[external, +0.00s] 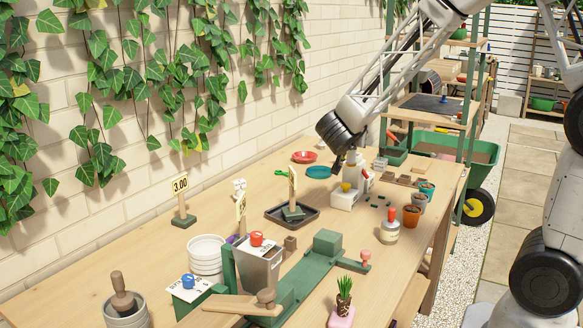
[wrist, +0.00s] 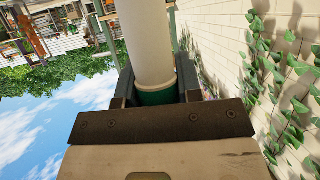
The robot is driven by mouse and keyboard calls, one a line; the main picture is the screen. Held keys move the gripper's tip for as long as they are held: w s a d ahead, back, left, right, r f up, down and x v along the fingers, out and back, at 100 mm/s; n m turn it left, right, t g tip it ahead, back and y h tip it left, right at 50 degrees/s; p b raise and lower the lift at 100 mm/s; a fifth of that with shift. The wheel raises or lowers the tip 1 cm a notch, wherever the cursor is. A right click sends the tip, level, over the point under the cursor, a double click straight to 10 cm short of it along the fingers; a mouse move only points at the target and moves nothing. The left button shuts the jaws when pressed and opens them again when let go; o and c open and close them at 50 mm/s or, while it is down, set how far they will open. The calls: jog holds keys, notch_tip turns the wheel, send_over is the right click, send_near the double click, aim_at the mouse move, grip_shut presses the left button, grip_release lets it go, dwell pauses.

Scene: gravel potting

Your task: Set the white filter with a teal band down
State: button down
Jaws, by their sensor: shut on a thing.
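The white filter with a teal band (wrist: 148,45) fills the upper middle of the wrist view, its green-teal band (wrist: 157,97) at the end nearest the camera. My gripper (wrist: 155,88) is shut on it, a dark finger on each side. In the external view my gripper (external: 341,160) hangs over the far middle of the wooden table (external: 150,262), close to a white stand (external: 344,200) with yellow and red parts. The filter is hard to make out there, and I cannot tell whether it touches anything.
A dark tray (external: 270,217) with a sign stands left of the white stand, and a red dish (external: 304,157) and blue dish (external: 318,172) lie behind. Small pots (external: 411,216) line the right edge. A green fixture (external: 290,290) and grey bin (external: 259,268) crowd the front.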

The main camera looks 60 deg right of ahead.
jog(key=s+a+m+g, duration=0.1)
jog(key=s+m+g, duration=0.1)
jog(key=s, duration=0.7)
jog(key=shift+a+f, duration=0.15)
jog(key=shift+f, duration=2.65)
notch_tip(320, 180, down, 6)
jog(key=shift+f, duration=0.15)
jog(key=shift+f, duration=1.9)
jog(key=c, duration=0.8)
grip_release()
jog(key=shift+f, duration=0.1)
